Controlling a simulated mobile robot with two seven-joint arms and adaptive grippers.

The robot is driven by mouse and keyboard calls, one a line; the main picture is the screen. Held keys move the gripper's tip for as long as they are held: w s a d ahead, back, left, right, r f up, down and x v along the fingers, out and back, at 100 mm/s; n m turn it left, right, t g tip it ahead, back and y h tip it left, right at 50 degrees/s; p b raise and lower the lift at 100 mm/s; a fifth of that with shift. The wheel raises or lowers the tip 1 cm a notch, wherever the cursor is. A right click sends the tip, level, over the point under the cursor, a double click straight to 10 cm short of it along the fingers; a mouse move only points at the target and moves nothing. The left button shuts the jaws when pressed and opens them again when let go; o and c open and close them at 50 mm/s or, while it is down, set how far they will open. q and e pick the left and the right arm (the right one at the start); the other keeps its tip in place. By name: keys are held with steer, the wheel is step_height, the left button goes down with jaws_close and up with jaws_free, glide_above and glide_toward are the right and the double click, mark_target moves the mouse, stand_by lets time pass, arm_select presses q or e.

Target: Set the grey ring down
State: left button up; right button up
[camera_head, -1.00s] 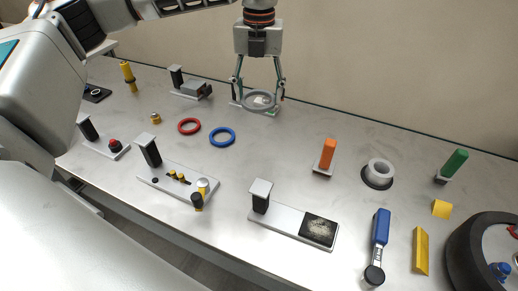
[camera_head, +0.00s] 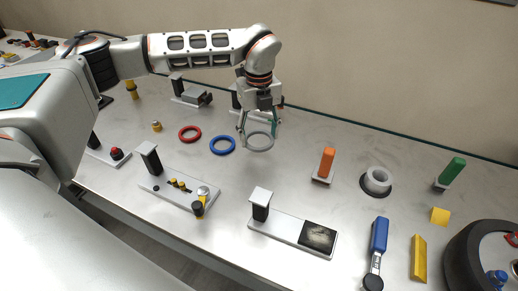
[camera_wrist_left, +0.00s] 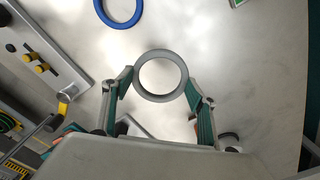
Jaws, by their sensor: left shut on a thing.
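The grey ring (camera_head: 249,142) is held by my left gripper (camera_head: 257,130) over the rear middle of the table. In the left wrist view the grey ring (camera_wrist_left: 160,97) shows whole, with a fingertip of the left gripper (camera_wrist_left: 160,88) on either side of it. The ring looks roughly flat; whether it is clear of the table or touching it I cannot tell. The right gripper is not in view.
A blue ring (camera_head: 222,153) and a red ring (camera_head: 189,141) lie on the table (camera_head: 300,198) to the left. A fixture with a dark pad (camera_head: 318,235) lies in front.

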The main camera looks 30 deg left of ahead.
mark_target(259, 158)
arm_select(q)
steer(key=shift+f+p, duration=0.3)
steer(key=shift+f, duration=3)
steer(key=shift+f, duration=0.1)
steer(key=shift+f, duration=0.15)
steer(key=o, duration=0.9)
step_height(259, 158, up, 12)
steer(key=b, duration=0.1)
steer(key=shift+r+b, duration=0.25)
steer(key=shift+b, duration=0.05)
